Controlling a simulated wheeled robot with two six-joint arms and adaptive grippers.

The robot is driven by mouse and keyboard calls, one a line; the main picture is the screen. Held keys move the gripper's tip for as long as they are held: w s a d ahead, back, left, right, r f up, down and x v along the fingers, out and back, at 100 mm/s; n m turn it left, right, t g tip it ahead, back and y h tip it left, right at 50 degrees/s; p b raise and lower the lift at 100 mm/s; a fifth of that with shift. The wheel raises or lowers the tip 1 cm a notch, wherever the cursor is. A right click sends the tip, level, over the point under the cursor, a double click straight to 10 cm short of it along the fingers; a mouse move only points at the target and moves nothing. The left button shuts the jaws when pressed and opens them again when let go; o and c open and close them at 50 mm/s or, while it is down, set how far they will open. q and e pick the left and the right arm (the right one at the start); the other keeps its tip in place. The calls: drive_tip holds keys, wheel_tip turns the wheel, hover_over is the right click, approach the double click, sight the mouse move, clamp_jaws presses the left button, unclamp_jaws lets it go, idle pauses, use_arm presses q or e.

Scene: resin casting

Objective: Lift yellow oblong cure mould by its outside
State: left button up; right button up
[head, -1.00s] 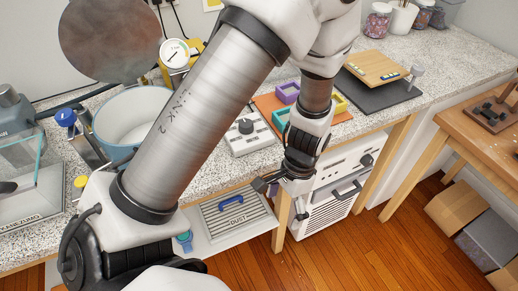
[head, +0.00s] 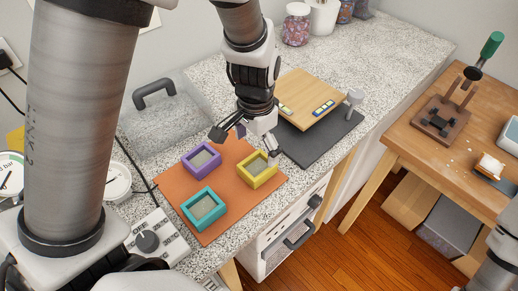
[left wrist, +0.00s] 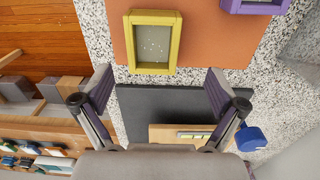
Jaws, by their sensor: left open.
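The yellow oblong mould (head: 262,182) sits on the front right part of an orange mat, with a grey fill inside its open frame. In the left wrist view the yellow mould (left wrist: 152,70) lies just beyond the fingertips. My left gripper (head: 244,140) is open and empty, above and behind the mould in the head view, apart from it. Its two spread fingers also show in the left wrist view (left wrist: 160,88), with the dark board below them. My right gripper is out of view.
A purple mould (head: 188,165) and a teal mould (head: 196,220) share the orange mat (head: 225,150). A dark board (head: 318,148) with a wooden board (head: 312,90) stands to the right. A clear bin (head: 165,125) is behind left.

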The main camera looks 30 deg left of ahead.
sight(257, 172)
use_arm(q)
drive_tip(key=shift+s+d+f, duration=0.15)
drive_tip(key=shift+s+f, duration=0.25)
drive_tip(key=shift+f, duration=0.15)
drive_tip(key=shift+s+d+f, duration=0.15)
drive_tip(key=shift+s+f, duration=0.2)
drive_tip(key=shift+f, duration=0.15)
drive_tip(key=f, duration=0.2)
drive_tip(key=w+f, duration=0.1)
drive_tip(key=f, duration=0.1)
drive_tip(key=shift+s+r, duration=0.1)
drive_tip(key=shift+s, duration=0.2)
drive_tip(key=c, duration=1.3)
drive_tip(key=shift+r, duration=0.1)
